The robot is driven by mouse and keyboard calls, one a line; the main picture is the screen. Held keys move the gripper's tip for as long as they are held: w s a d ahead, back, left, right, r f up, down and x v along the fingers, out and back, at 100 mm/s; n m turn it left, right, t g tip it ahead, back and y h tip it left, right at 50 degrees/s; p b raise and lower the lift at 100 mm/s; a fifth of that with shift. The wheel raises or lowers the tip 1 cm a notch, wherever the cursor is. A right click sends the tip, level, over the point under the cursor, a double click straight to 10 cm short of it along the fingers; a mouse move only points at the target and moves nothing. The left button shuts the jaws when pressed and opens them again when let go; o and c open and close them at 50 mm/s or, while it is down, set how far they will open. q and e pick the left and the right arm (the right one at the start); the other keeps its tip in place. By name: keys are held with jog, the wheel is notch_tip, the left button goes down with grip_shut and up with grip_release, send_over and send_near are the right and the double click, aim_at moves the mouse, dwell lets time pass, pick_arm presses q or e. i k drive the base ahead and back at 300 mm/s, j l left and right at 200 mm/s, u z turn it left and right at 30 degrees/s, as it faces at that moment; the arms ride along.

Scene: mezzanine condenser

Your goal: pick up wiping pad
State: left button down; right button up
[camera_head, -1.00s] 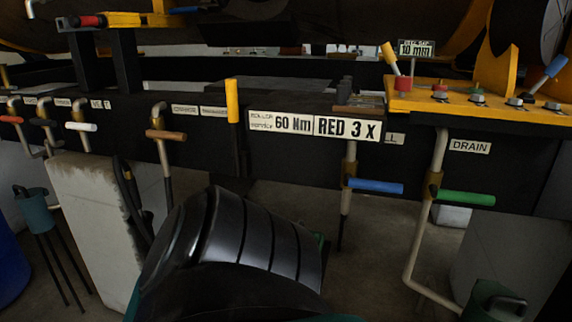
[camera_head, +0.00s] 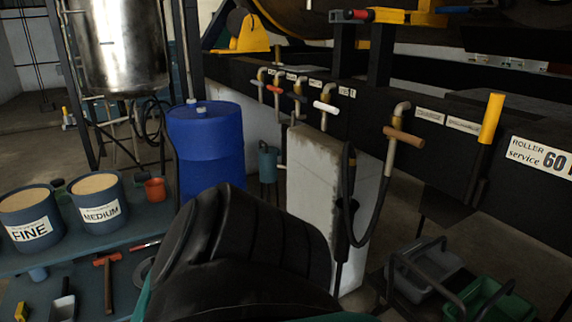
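I cannot make out a wiping pad for certain in the head view. A small yellow object (camera_head: 21,312) lies at the lower left edge of the blue bench, cut close to the frame's edge; I cannot tell what it is. Neither of my grippers shows. The large black ribbed shape at the bottom centre appears to be part of my own body, and it hides what lies behind it.
The blue bench (camera_head: 160,222) at left bears tubs marked FINE (camera_head: 30,218) and MEDIUM (camera_head: 98,200), a red cup (camera_head: 155,189) and a hammer (camera_head: 107,275). Beyond stands a blue drum (camera_head: 205,150). Grey (camera_head: 425,270) and green (camera_head: 490,300) carriers stand lower right. Handled valves line the dark beam.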

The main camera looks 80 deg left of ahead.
aim_at(141, 177)
jog(key=u, duration=3.6)
